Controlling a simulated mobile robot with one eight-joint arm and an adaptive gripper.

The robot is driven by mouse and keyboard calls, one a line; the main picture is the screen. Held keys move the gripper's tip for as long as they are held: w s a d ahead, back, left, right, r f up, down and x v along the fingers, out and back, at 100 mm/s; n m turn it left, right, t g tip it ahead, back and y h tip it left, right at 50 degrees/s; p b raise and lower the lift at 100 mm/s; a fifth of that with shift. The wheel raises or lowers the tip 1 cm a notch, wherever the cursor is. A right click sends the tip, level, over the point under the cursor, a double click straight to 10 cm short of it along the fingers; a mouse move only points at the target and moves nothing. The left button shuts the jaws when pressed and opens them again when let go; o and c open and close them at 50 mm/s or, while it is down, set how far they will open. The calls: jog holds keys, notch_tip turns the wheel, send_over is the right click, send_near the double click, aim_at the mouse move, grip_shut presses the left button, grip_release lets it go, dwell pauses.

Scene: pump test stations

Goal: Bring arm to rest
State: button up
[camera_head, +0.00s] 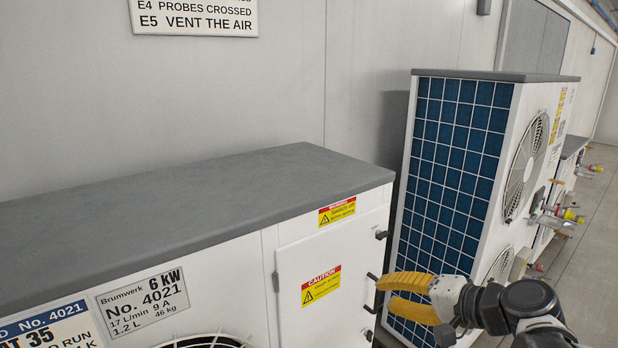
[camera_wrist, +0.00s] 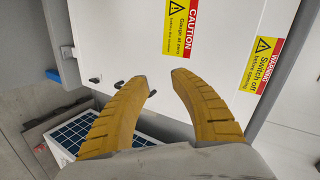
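My gripper (camera_head: 386,294) has two yellow ribbed fingers pointing left in the head view, in front of the right edge of the nearer pump unit (camera_head: 140,232). In the wrist view the fingertips (camera_wrist: 159,77) stand apart with nothing between them, facing the white door panel (camera_wrist: 130,40). The door (camera_head: 315,280) looks shut and carries a yellow caution label (camera_head: 321,285). Small dark handles (camera_head: 372,278) sit at its right side, close to the fingertips. I cannot tell whether a finger touches them. My arm comes in from the lower right.
A taller unit with a blue grid side (camera_head: 450,150) and fans stands close behind my gripper. Pipes and valves with coloured handles (camera_head: 560,214) stick out at the right. A grey wall (camera_head: 280,80) with a sign (camera_head: 195,15) runs behind. Grey floor (camera_head: 590,260) is clear at the right.

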jog(key=s+f+n+g+h, duration=0.1)
jog(key=s+f+n+h, duration=0.1)
jog(key=s, duration=0.5)
jog(key=s+d+f+n+g+h, duration=0.1)
jog(key=s+n+h, duration=0.4)
jog(key=s, duration=0.3)
jog(key=shift+d+f+n+g+h, duration=0.3)
jog(key=shift+f+h, duration=0.05)
jog(key=shift+h, duration=0.15)
jog(key=shift+s, duration=0.1)
dwell(0.6)
